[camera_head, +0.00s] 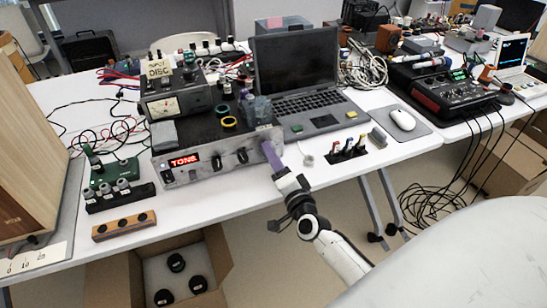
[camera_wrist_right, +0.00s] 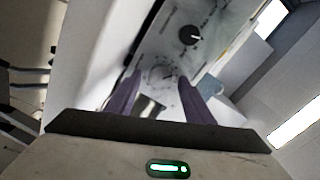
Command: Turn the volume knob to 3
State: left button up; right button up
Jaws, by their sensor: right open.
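The silver-fronted unit (camera_head: 212,172) on the table has a red lit display (camera_head: 184,161) and several dark knobs on its front. One dark knob (camera_head: 241,155) is left of my right gripper (camera_head: 270,152), whose purple fingers reach the right end of the front panel. In the right wrist view the gripper (camera_wrist_right: 159,77) is open, with a pale round dial (camera_wrist_right: 161,74) between and beyond the fingertips. A black knob (camera_wrist_right: 190,35) with a white mark lies farther up. I cannot read which knob is volume. Contact cannot be told. My left gripper is not in view.
A laptop (camera_head: 300,75) stands behind the unit, and a mouse (camera_head: 402,119) lies to the right. Small colored-tipped items (camera_head: 348,148) stand right of my gripper. The table's front edge is close.

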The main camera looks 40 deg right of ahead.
jog(key=v, duration=1)
jog(key=s+a+f+n+g+y, duration=0.2)
jog(key=s+a+n+g+y, duration=0.15)
jog(key=a+n, duration=0.4)
jog(key=s+a+f+n+g+y, duration=0.1)
jog(key=s+a+n+g+y, duration=0.2)
jog(key=a+n+y, duration=0.4)
jog(key=s+d+f+n+g+h, duration=0.1)
jog(key=s+d+n+g+h, duration=0.2)
jog(key=s, duration=0.4)
jog(key=s+f+n+g+h, duration=0.1)
jog(key=s+g+h, duration=0.25)
jog(key=s, duration=0.45)
jog(key=w+a+f+t+y, duration=0.1)
jog(key=w+a+f+t, duration=0.1)
jog(key=f, duration=0.4)
jog(key=w+a+f+t+y, duration=0.1)
jog(key=a+f+t, duration=0.1)
jog(key=f, duration=0.4)
jog(key=shift+w+a+y, duration=0.3)
jog(key=shift+w+y, duration=0.1)
